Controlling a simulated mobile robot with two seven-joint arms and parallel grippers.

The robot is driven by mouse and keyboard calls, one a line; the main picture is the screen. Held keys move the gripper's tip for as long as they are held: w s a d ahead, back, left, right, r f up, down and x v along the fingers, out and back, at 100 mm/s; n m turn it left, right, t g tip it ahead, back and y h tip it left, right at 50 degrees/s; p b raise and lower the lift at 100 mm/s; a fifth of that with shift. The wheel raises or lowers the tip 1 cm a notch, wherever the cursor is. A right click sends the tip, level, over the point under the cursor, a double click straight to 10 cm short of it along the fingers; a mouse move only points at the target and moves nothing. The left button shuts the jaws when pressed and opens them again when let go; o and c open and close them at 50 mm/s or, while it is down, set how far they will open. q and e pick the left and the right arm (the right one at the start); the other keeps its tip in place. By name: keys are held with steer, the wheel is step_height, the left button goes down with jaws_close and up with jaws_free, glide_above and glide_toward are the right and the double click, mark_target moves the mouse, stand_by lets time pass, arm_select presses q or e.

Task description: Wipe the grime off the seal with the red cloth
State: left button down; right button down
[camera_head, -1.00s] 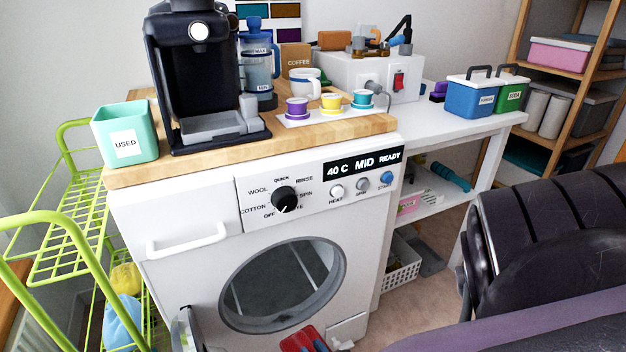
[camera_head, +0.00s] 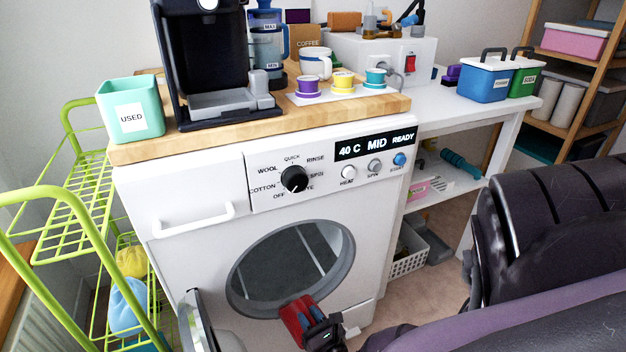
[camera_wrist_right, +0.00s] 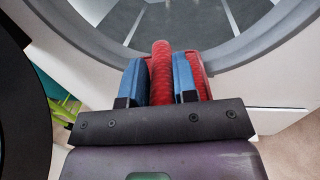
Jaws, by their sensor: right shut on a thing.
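The seal (camera_head: 347,262) is the grey ring around the round opening in the washing machine's front. In the right wrist view the lower arc of the seal (camera_wrist_right: 245,45) curves across the top. My right gripper (camera_head: 305,318) is at the bottom of the ring. It is shut on the red cloth (camera_head: 293,312), which shows between and beside the blue finger pads in the wrist view (camera_wrist_right: 162,60). The cloth overlaps the seal's lower edge there; I cannot tell whether it touches. I cannot make out grime on the visible seal. My left gripper is not in view.
The machine's open door (camera_head: 193,320) stands left of the opening. A green wire rack (camera_head: 75,215) is at the far left. A wooden top (camera_head: 200,140) above the machine holds a coffee maker and a USED bin (camera_head: 132,112). A white basket (camera_head: 408,252) sits to the right.

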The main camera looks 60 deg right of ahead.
mark_target(302, 305)
steer(key=w+d, duration=0.1)
steer(key=w+d+f, duration=0.1)
steer(key=w, duration=0.1)
steer(key=shift+d+f, duration=0.15)
steer(key=shift+d, duration=0.1)
steer(key=shift+w+d+f, duration=0.25)
steer(key=shift+w+d, duration=0.15)
steer(key=shift+w, duration=0.05)
steer(key=shift+w+d, duration=0.1)
steer(key=shift+f, duration=0.35)
stand_by(0.4)
steer(key=shift+f, duration=0.3)
stand_by(0.4)
